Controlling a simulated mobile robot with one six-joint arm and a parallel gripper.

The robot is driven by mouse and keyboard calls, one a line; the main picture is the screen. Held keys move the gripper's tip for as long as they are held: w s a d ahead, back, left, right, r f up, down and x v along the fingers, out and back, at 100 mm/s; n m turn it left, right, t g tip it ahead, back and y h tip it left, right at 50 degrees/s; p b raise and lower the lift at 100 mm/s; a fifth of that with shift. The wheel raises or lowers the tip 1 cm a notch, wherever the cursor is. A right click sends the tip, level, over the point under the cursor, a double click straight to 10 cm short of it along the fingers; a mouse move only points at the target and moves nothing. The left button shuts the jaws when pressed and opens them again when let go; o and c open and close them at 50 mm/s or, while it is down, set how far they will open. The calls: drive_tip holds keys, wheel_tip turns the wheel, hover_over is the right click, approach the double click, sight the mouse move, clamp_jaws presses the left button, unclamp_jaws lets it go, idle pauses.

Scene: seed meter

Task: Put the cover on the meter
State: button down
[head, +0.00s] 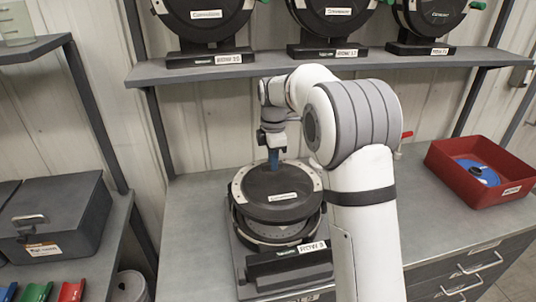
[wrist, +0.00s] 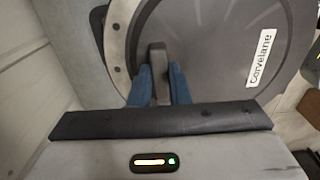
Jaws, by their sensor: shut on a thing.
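The cover is a dark round disc with a light, studded rim piece and a white name label (head: 277,186). It fills much of the wrist view (wrist: 215,50). My gripper (head: 273,160) is shut on the cover's raised grip; in the wrist view its blue fingers (wrist: 160,88) stand on both sides of that grip. The meter (head: 285,262) stands on the bench directly below, with a dark front block and a white tag. The cover is over the meter's round body; a gap seems to show between them at the front. Whether they touch at the back is hidden.
A red bin (head: 470,185) with a blue disc (head: 480,174) stands on the bench at the right. A shelf (head: 270,66) above carries several covered meters. A grey case (head: 55,215) and coloured trays (head: 70,291) are at the left. Bench between meter and bin is partly hidden by my arm.

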sight(272, 176)
drive_tip(key=shift+s+a+f+b, duration=0.1)
drive_tip(key=shift+a+f+b, duration=0.05)
drive_tip(key=shift+f+b, duration=0.65)
drive_tip(key=shift+s+a+f+b, duration=0.1)
drive_tip(key=shift+f+b, duration=0.4)
drive_tip(key=shift+f, duration=0.85)
drive_tip(key=shift+d+r, duration=0.1)
drive_tip(key=shift+d, duration=0.05)
drive_tip(key=shift+f, duration=1.1)
idle(1.4)
drive_tip(key=c, duration=1.3)
unclamp_jaws()
drive_tip(key=shift+c, duration=0.3)
